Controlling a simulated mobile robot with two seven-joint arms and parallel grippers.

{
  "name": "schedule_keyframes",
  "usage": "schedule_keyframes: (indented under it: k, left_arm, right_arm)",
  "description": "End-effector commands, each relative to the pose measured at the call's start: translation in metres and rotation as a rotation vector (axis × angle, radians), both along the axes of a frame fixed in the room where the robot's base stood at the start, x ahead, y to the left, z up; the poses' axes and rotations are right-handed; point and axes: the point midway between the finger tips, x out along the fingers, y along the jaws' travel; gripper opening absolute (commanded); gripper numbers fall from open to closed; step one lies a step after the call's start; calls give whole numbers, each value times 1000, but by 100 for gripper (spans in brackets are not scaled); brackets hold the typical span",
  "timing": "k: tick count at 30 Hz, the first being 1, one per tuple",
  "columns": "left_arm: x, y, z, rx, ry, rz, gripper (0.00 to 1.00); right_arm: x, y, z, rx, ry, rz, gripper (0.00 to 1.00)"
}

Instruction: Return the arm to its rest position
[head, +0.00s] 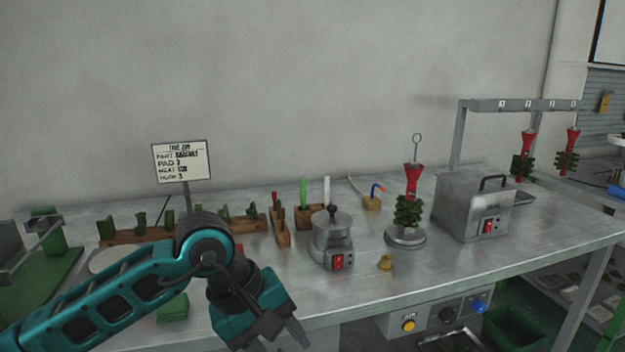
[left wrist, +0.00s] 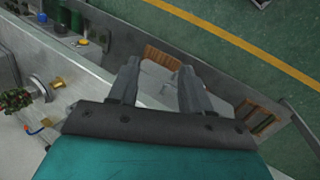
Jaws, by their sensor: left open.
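My left arm comes in from the lower left in the head view, teal with black joints. Its gripper (head: 285,338) hangs at the front edge of the steel bench (head: 480,268), partly cut off by the frame's bottom. In the left wrist view the two grey fingers of the gripper (left wrist: 158,85) stand apart with nothing between them. Beyond them lie the bench's edge and the green floor. My right gripper does not show in either view.
A lidded metal pot (head: 333,240), a small brass piece (head: 385,263), a wax tree (head: 408,212) on a round base and a steel box (head: 472,207) stand right of my arm. A wooden rack (head: 150,237) and a sign (head: 181,161) stand behind it. A green block (head: 173,307) lies beside the arm.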

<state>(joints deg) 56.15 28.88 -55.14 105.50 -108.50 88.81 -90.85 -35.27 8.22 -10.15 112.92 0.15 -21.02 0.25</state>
Motion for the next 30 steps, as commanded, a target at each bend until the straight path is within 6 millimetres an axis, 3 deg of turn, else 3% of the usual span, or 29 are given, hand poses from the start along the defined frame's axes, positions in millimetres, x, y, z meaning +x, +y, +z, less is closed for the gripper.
schedule_keyframes:
  k: [3,6,10,13,16,19,21,22,26,30]
  left_arm:
    - [-39,-48,-1,-293,257,102,49]
    - [-65,-81,15,-558,540,238,49]
    - [-78,-102,49,-880,975,464,49]
    - [-68,-99,71,-1095,1342,658,49]
    - [-47,-79,77,-1285,1728,866,49]
    - [-23,-46,62,-1450,2134,1077,49]
    - [-10,-18,38,-1555,2423,1225,49]
    - [-6,-6,24,1471,-2345,-1184,49]
    - [-10,50,-52,1088,-1908,-942,49]
    - [-47,96,-134,793,-1493,-694,49]
  right_arm:
    - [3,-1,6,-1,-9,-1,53]
    - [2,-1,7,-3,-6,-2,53]
    - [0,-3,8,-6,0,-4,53]
    - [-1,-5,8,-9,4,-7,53]
    - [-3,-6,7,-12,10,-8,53]
    - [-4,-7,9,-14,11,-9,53]
    - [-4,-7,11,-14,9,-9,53]
    - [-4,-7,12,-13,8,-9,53]
    - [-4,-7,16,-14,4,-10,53]
    - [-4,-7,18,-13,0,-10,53]
